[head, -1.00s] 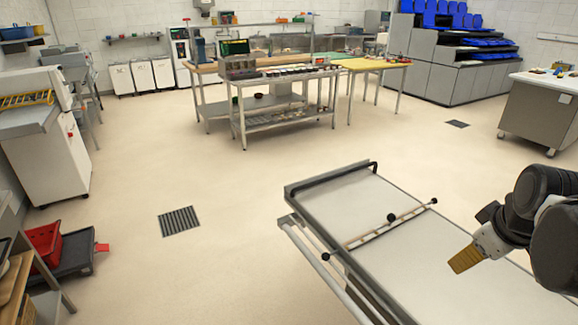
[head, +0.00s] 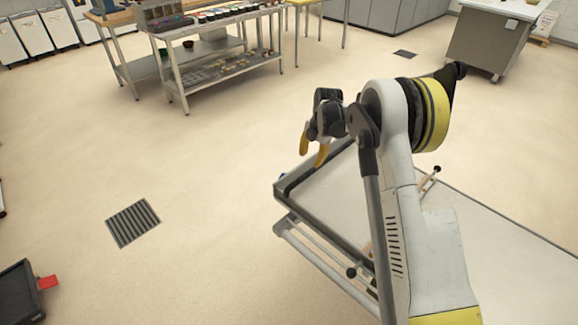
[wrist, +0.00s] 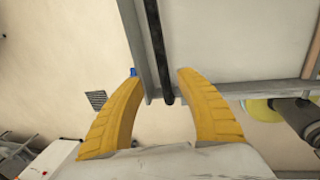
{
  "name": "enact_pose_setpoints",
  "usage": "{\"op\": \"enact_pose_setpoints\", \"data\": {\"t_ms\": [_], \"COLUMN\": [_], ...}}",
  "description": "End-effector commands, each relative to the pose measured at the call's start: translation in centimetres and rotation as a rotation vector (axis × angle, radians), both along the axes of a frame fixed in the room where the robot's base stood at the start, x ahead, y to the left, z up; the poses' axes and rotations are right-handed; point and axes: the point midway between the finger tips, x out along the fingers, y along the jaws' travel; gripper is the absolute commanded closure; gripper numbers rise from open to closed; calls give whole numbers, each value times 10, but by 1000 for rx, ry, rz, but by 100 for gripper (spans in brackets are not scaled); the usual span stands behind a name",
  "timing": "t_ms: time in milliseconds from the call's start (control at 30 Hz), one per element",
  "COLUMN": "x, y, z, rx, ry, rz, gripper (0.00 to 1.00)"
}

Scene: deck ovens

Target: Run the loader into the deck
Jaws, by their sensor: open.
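The loader (head: 473,220) is a long pale flat bed with a grey metal frame, in the lower right of the head view. A black handle bar (head: 292,185) runs along its far-left end; in the wrist view the bar (wrist: 153,45) runs down between the lines of my two fingers. My gripper (head: 312,152) is open and empty, its yellow fingers above and near that end. In the wrist view my gripper (wrist: 158,75) straddles the bar in the picture; I cannot tell whether it touches. My arm hides part of the bed. The oven deck is not in view.
A thin crossbar with black knobs (head: 430,182) lies across the bed, partly hidden. A steel worktable (head: 215,68) with containers stands at the back. A floor grate (head: 133,222) and a dark tray (head: 22,290) are at left.

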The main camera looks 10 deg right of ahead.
Motion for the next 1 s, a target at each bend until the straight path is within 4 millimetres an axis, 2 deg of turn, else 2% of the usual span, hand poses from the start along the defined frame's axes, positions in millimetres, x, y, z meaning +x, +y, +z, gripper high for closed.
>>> {"op": "enact_pose_setpoints", "data": {"t_ms": [300, 500, 667, 933, 967, 1000], "x": [9, 14, 16, 16, 16, 16], "y": [7, 11, 12, 12, 12, 12], "z": [-59, -90, -100, -101, -101, -101], "rx": [1, 0, 0, 0, 0, 0], "ry": [-1, -1, -1, -1, -1, -1], "rz": [0, -2, -2, -2, -2, -2], "gripper": [57, 57, 57, 57, 59, 71]}}
